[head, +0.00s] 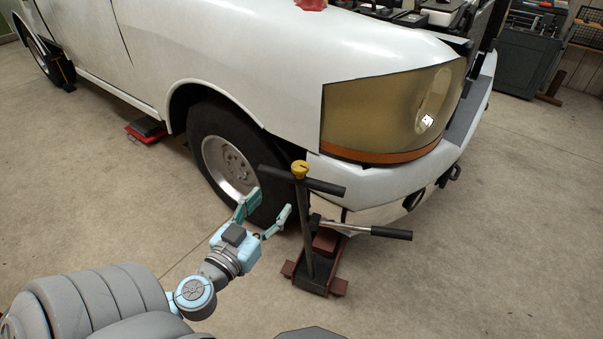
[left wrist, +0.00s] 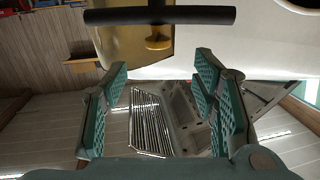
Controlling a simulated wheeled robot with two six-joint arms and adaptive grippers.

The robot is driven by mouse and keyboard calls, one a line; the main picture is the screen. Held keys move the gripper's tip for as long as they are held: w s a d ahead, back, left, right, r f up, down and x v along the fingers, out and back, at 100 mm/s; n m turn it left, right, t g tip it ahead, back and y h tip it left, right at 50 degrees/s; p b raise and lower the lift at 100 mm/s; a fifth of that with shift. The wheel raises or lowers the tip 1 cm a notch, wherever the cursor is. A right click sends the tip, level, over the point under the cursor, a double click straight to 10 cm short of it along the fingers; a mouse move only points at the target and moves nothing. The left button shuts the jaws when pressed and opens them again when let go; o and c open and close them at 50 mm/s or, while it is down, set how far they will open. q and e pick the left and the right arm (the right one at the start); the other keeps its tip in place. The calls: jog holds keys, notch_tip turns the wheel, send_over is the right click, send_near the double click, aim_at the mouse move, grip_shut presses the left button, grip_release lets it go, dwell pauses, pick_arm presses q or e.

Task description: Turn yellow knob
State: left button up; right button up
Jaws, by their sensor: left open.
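The yellow knob (head: 300,169) sits on top of an upright post with a dark crossbar (head: 322,187), in front of the white pickup's corner. It also shows in the left wrist view (left wrist: 158,42), just below the black bar (left wrist: 205,15) near the top of the picture. My left gripper (head: 266,210) is open and empty, to the left of the post and lower than the knob in the head view. In the left wrist view its two green-padded fingers (left wrist: 160,105) are spread apart, with the knob beyond and above them. My right gripper is not in view.
The post rises from a red and black jack (head: 325,245) with a side handle (head: 390,233) reaching right. The truck's front wheel (head: 235,160) is close behind my left gripper. The concrete floor at right (head: 500,230) is clear.

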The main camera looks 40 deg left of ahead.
aim_at(298, 168)
pick_arm(q)
jog(key=w+p, duration=0.1)
jog(key=w, duration=0.3)
jog(key=w+a+p, duration=0.1)
jog(key=w, duration=0.3)
jog(key=w+a+r+p, duration=0.1)
jog(key=w, duration=0.4)
jog(key=shift+p, duration=0.35)
jog(key=shift+w+a, duration=0.2)
jog(key=shift+w, duration=0.35)
jog(key=shift+f, duration=0.1)
jog(key=shift+c, duration=0.4)
jog(key=c, duration=1.1)
jog(key=shift+o, duration=0.2)
